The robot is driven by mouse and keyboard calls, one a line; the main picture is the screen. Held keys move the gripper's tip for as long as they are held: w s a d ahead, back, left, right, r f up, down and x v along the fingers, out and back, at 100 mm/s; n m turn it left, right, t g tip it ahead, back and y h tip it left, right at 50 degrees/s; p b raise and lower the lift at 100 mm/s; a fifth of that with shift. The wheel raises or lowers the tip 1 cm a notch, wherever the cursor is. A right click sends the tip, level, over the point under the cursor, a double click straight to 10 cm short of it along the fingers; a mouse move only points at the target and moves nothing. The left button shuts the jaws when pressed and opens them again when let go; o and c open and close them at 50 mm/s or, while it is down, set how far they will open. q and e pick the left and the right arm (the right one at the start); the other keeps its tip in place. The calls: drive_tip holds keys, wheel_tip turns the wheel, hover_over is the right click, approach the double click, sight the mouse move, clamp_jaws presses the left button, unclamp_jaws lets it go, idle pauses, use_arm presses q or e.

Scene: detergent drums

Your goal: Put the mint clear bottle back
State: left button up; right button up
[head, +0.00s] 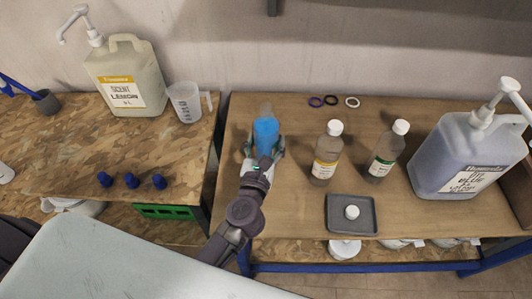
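A clear bottle with blue contents (266,134) stands near the left end of the right-hand table. My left gripper (265,148) has one finger on each side of it and looks shut on it; its lower part and any label are hidden. A white-capped bottle with a green label (382,158) stands further right on the same table. A white-capped bottle with an orange label (326,158) stands left of that one. I cannot read from the small labels which is mint. My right gripper is not in view.
A grey tray (332,226) with a white cap (352,212) lies at the front. A large pump jug (462,160) stands at the right, and several rings (331,100) lie at the back. The left table (60,150) holds a lemon jug (130,85), a measuring cup (186,103) and blue caps (131,180).

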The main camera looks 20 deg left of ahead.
sight(266, 151)
use_arm(q)
wheel_tip(266, 151, down, 3)
drive_tip(key=shift+f+b, duration=0.1)
drive_tip(key=shift+b, duration=0.6)
drive_tip(key=shift+f, duration=0.25)
drive_tip(key=o, duration=1)
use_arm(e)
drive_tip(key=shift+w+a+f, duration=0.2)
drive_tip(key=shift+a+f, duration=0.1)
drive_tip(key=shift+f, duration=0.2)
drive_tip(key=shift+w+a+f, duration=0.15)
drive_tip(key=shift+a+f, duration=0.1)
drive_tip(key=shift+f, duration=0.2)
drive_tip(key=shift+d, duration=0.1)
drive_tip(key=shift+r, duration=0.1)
